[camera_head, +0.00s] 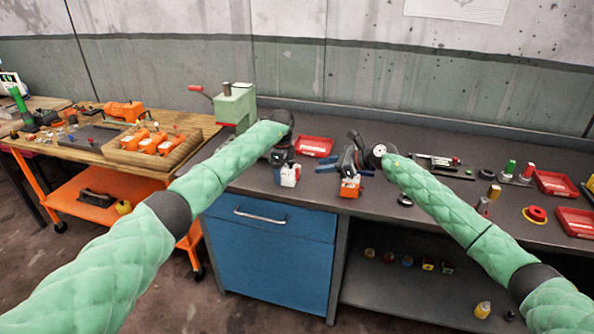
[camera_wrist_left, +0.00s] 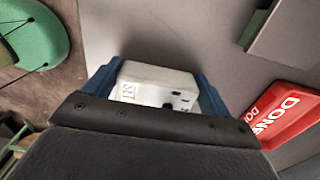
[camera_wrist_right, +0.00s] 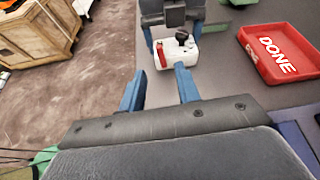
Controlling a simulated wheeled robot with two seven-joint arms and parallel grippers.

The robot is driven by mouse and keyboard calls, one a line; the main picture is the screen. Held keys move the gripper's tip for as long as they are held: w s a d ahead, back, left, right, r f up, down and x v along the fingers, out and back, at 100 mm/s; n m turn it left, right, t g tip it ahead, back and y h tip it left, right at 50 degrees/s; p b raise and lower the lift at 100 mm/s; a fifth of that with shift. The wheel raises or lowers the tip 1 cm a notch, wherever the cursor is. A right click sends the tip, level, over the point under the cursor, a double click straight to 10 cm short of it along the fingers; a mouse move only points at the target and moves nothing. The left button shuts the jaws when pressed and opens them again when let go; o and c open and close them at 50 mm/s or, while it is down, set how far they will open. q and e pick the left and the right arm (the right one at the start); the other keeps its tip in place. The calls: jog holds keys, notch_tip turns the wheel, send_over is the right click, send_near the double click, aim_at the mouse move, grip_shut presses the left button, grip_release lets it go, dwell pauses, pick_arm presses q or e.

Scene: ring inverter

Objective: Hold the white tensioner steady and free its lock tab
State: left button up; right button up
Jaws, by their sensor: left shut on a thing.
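The white tensioner (camera_head: 288,178) stands on the grey bench, below my left gripper. In the left wrist view its white body (camera_wrist_left: 158,82) is between the blue fingers, and my left gripper (camera_wrist_left: 158,75) is shut on it. The right wrist view shows a black knob (camera_wrist_right: 182,36) on its top and a red tab (camera_wrist_right: 161,54) on its side, probably the lock tab. My right gripper (camera_wrist_right: 159,88) is open and empty, a short way from the tensioner and pointing toward it. In the head view an orange unit (camera_head: 350,188) is just below my right gripper (camera_head: 345,170).
A red DONE tray (camera_head: 315,146) lies behind the grippers. A green press (camera_head: 235,106) with a red handle stands at the bench's left. Red trays (camera_head: 556,183), small tools and a red button (camera_head: 535,214) occupy the right side. Bare bench lies between the tensioner and orange unit.

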aim_at(297, 168)
jog(key=x, duration=1)
jog(key=shift+w+a+f, duration=0.1)
jog(key=shift+w+a, duration=0.05)
jog(key=shift+a, duration=0.15)
jog(key=shift+c, duration=0.4)
